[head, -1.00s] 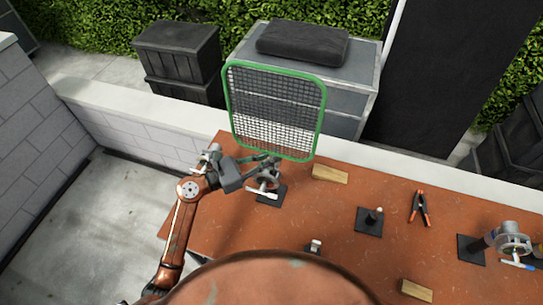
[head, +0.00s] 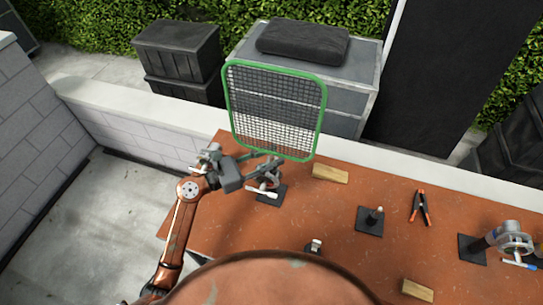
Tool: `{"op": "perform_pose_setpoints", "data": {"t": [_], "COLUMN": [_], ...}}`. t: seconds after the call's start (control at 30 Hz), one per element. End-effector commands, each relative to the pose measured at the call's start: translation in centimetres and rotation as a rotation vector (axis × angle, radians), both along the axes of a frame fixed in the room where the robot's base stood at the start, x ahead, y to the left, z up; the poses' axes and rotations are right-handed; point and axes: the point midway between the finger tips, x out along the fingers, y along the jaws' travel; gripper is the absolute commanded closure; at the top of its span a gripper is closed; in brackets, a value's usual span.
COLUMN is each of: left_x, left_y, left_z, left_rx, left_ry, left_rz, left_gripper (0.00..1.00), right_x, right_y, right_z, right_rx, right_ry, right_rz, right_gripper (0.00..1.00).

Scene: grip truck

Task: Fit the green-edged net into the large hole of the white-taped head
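The green-edged net (head: 322,112) stands upright, slightly tilted, at the back left of the workbench. Its lower edge is just above the white-taped head (head: 268,182), which has a white handle and sits on a black base plate. Whether the net's pin is inside the large hole is hidden by the fingers. My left gripper (head: 266,159) is at the net's lower edge beside the head, its fingers spread apart. My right gripper is not in view.
A second head with a blue-taped handle (head: 515,240) stands at the right. A black plate with a post (head: 370,220), an orange clamp (head: 420,208) and wooden blocks (head: 330,174) lie on the red-brown workbench (head: 310,220). A grey cabinet (head: 350,98) stands behind.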

Motion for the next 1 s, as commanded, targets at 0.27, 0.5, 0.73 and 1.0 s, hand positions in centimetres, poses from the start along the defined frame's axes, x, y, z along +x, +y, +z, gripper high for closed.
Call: {"op": "perform_pose_setpoints", "data": {"t": [0.27, 0.5, 0.73, 1.0], "left_x": [-0.5, -2.6, -4.6, -5.5], "left_y": [1.0, 5.2, 8.9, 10.7], "left_z": [-0.1, -0.2, -0.1, 0.0], "left_rx": [0.002, 0.004, 0.003, 0.000], "left_ry": [0.001, 0.003, 0.001, 0.000], "left_rz": [0.001, 0.002, 0.001, 0.000], "left_gripper": [0.69, 0.69, 0.69, 0.69], "right_x": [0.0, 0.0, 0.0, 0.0], "right_y": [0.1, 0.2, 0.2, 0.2], "right_z": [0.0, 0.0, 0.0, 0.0], "right_rx": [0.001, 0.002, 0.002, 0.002], "right_ry": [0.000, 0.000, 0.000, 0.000], "right_rz": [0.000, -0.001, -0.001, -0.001], "right_gripper": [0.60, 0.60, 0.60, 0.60]}}
